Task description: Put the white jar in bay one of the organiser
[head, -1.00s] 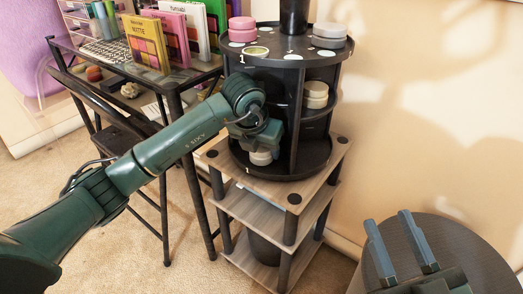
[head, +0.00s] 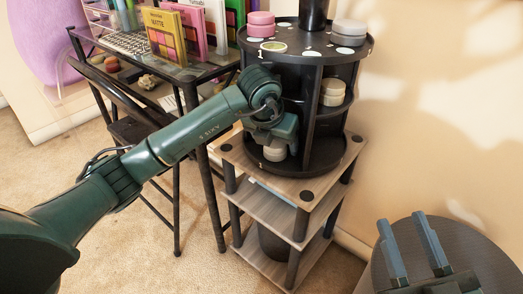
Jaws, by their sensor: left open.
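The black round organiser (head: 312,48) has a top deck and bays below. A white jar (head: 273,150) stands on its bottom tier, in the front bay by a small "1" mark. My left gripper (head: 274,141) is inside that bay, just above the jar, fingers pointing down. It is open; whether a finger touches the jar is hard to tell. The jar's upper part is partly hidden by the gripper. My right gripper (head: 412,245) is open and empty at the bottom right.
A stack of cream jars (head: 332,92) sits in the right bay. A pink jar (head: 261,24) and a grey jar (head: 348,32) stand on the top deck. The organiser stands on a wooden shelf unit (head: 310,188). A dark desk (head: 190,72) with palettes is at left.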

